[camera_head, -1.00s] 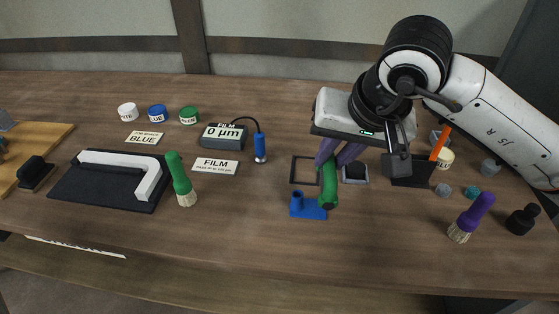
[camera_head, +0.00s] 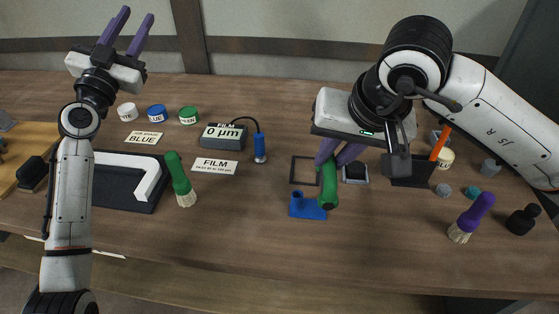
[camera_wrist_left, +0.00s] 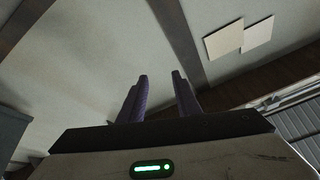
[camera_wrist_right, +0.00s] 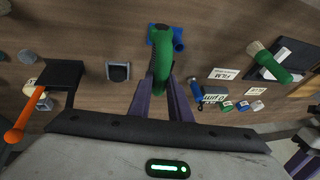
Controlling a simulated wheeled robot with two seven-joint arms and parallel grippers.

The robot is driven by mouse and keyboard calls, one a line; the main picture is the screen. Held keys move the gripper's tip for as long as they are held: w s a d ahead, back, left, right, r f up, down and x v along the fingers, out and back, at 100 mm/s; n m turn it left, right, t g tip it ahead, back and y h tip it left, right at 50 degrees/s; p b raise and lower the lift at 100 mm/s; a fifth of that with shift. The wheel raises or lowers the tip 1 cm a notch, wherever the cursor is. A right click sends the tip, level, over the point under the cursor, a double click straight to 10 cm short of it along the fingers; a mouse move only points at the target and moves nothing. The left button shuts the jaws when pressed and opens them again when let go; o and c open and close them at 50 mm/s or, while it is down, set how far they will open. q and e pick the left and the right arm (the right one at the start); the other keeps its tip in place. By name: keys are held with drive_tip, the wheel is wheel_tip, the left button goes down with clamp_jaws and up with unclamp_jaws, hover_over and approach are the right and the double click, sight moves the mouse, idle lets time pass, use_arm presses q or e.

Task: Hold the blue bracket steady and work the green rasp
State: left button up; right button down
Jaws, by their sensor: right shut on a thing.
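The blue bracket (camera_head: 309,210) lies on the bench near the middle, with a short upright tube at its left end. It shows in the right wrist view (camera_wrist_right: 179,40), partly behind the rasp. My right gripper (camera_head: 332,163) is shut on the green rasp (camera_head: 329,188), whose lower end is at the bracket's right end; I cannot tell whether they touch. The rasp also stands between the fingers in the right wrist view (camera_wrist_right: 161,58). My left gripper (camera_head: 137,17) is open and empty, raised at the far left, well away from the bracket.
A green-handled brush (camera_head: 179,178), film gauge (camera_head: 223,137) and paint pots (camera_head: 157,112) stand left of the bracket. A purple-handled brush (camera_head: 472,217), black holder (camera_head: 412,172) and dark bottle (camera_head: 521,220) are at right. Bench between green brush and bracket is clear.

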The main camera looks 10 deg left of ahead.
use_arm(q)
drive_tip(key=s+d+f+m+g+h, duration=0.1)
drive_tip(key=d+f+m+g+h, duration=0.2)
drive_tip(key=d, duration=0.7)
drive_tip(key=d+f+m+g+h, duration=0.1)
drive_tip(key=d+m+g+h, duration=0.35)
drive_tip(key=d, duration=0.45)
drive_tip(key=s+d+f+m+g+h, duration=0.1)
drive_tip(key=d+f+m+g+h, duration=0.25)
drive_tip(key=d, duration=0.65)
drive_tip(key=m+g+y, duration=0.2)
drive_tip(key=g+y, duration=0.6)
drive_tip(key=g, duration=0.4)
hover_over(294, 194)
drive_tip(key=a, duration=0.3)
wheel_tip(294, 194, down, 12)
drive_tip(key=x, duration=0.6)
drive_tip(key=shift+w+d+f, duration=0.1)
drive_tip(key=shift+d+f, duration=0.1)
drive_tip(key=shift+d, duration=0.2)
clamp_jaws()
drive_tip(key=shift+f, duration=0.1)
drive_tip(key=shift+o, duration=0.8)
unclamp_jaws()
